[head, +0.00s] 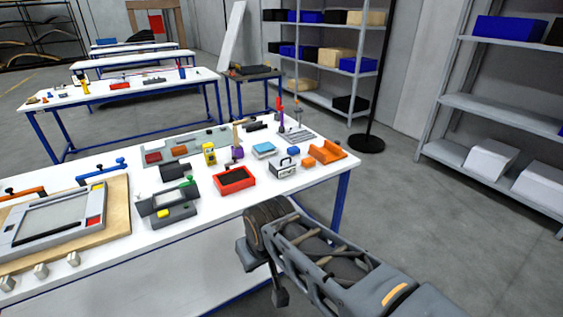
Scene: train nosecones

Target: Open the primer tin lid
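No object on the bench is clearly a primer tin with a lid. A small purple container (237,153) stands near the middle of the front bench, with a wooden-handled item at or behind it; it is too small to tell whether it is the tin or has a lid. My arm reaches in from the lower right, and its dark end is in front of the bench's near right edge, apart from the purple container. No fingertips can be made out there, and nothing is seen held.
On the front bench (215,220) are a red tray (234,180), a yellow device (209,154), a handled box (283,167), an orange holder (326,152) and a framed panel (62,217). Shelves (487,103) stand at right. Grey floor (400,200) between bench and shelves is mostly clear.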

